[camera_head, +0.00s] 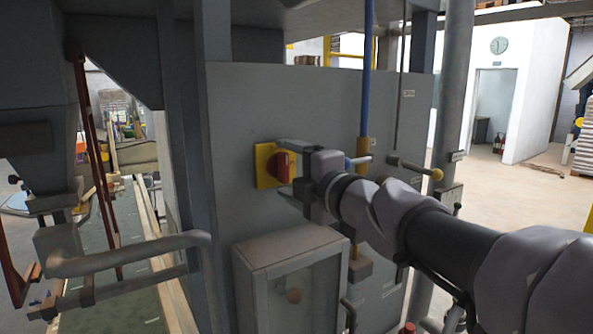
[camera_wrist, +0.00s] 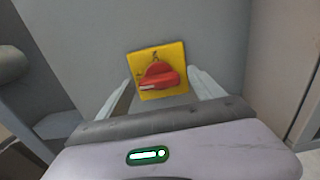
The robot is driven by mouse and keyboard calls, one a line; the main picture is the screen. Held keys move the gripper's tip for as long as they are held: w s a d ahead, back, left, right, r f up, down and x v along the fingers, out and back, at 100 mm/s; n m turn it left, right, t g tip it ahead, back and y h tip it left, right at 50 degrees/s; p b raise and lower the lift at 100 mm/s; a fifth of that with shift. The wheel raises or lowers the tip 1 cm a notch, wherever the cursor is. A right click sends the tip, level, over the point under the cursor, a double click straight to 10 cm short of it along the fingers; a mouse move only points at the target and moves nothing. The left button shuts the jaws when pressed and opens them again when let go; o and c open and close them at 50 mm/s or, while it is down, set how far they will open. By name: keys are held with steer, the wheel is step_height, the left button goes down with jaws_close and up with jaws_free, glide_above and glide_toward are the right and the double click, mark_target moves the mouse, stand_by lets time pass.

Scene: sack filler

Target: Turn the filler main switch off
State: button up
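The main switch is a red rotary knob (camera_head: 280,166) on a yellow square plate (camera_head: 263,165), fixed to the grey cabinet panel (camera_head: 240,110). In the wrist view the red knob (camera_wrist: 161,76) sits on its yellow plate (camera_wrist: 173,53), with a pale mark on the knob's left side. My gripper (camera_head: 284,168) is in front of the panel at the switch. In the wrist view my gripper (camera_wrist: 161,90) has its two fingers apart, one on each side of the plate's lower part, with the knob between and a little beyond them. I cannot tell any contact.
A glass-fronted box (camera_head: 290,280) juts out below the switch. A bent grey pipe (camera_head: 130,257) is at the left.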

steer(key=p+v, duration=0.4)
steer(key=v, duration=1.3)
steer(key=shift+s+d, duration=0.15)
steer(key=shift+d, duration=0.05)
